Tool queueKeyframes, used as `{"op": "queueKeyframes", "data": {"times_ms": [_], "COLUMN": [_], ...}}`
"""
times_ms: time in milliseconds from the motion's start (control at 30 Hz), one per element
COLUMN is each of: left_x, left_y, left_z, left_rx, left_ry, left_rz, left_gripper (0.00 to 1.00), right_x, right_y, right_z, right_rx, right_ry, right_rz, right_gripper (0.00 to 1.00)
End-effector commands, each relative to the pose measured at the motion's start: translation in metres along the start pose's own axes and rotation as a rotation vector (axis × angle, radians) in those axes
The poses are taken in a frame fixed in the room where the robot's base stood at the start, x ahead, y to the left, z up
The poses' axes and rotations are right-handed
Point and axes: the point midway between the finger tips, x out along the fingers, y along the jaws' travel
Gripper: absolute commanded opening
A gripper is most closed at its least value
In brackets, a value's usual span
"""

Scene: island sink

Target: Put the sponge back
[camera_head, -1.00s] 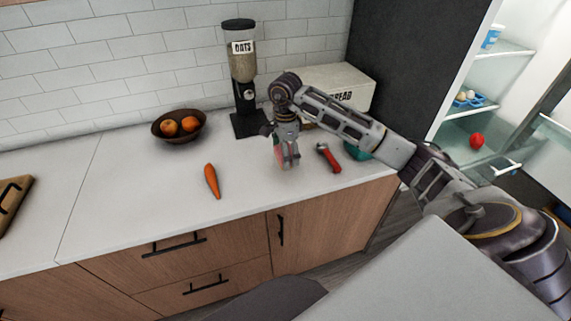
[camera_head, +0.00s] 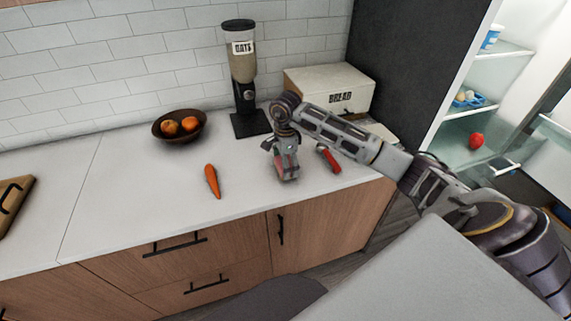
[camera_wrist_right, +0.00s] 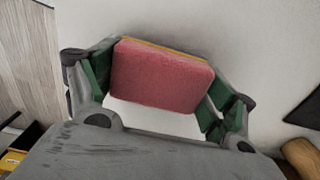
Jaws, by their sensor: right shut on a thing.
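The sponge (camera_wrist_right: 162,77), pink with a thin yellow layer, sits between the green pads of my right gripper (camera_wrist_right: 160,90) in the right wrist view. The right gripper is shut on it. In the head view my right gripper (camera_head: 287,172) points down over the counter (camera_head: 140,200), and only a little pink of the sponge shows there. I cannot tell whether the sponge touches the counter. My left gripper is not in view.
A carrot (camera_head: 212,181) lies left of my right gripper; a red-handled tool (camera_head: 329,158) lies close on its right. Behind stand a fruit bowl (camera_head: 179,138), an oats dispenser (camera_head: 242,75) and a bread box (camera_head: 330,88). An open fridge (camera_head: 478,95) is at right.

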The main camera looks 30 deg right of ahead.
Motion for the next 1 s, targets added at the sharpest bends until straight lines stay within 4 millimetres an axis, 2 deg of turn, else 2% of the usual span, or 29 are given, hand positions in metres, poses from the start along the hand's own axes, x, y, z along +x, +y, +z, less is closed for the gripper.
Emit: {"op": "queueKeyframes", "data": {"times_ms": [500,533,633,1000], "left_x": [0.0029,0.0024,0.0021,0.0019], "left_y": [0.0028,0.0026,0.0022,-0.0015], "left_z": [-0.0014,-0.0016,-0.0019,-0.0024], "left_rx": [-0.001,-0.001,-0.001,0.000], "left_ry": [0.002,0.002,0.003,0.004], "left_rz": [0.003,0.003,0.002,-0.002], "left_gripper": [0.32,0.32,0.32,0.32], "right_x": [0.0048,0.0044,0.0040,0.0038], "right_y": [-0.0004,-0.0003,-0.0003,-0.0003], "right_z": [-0.0003,-0.0002,-0.0002,-0.0002], "right_rx": [0.000,0.000,0.000,0.000], "right_ry": [0.000,0.000,0.000,0.000], "right_rz": [-0.001,-0.001,-0.001,-0.001], "right_gripper": [0.62,0.88,1.00,1.00]}}
